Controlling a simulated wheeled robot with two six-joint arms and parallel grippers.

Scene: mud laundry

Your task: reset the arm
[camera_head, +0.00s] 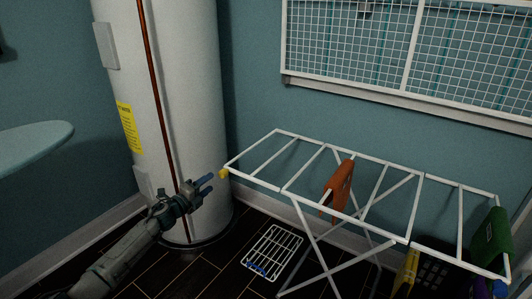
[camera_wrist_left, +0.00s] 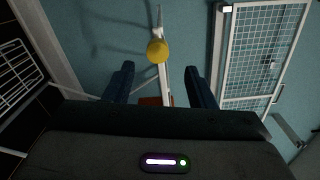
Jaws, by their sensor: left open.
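My left gripper (camera_head: 207,184) reaches in from the lower left in the head view, in front of the white tank. Its two blue fingers stand apart, and nothing is seen held between them. In the left wrist view the gripper (camera_wrist_left: 159,70) is spread, with a yellow knob (camera_wrist_left: 157,50) beyond the gap. The same yellow knob (camera_head: 224,173) sits at the left corner of the white drying rack (camera_head: 283,190), just right of the fingertips. I cannot tell whether they touch. My right gripper is in neither view.
An orange cloth (camera_head: 340,185) and a green cloth (camera_head: 492,238) hang on the rack. A small white wire rack (camera_head: 272,252) lies on the dark floor. The white tank (camera_head: 175,100) stands behind my gripper. An ironing board end (camera_head: 35,138) juts in at left.

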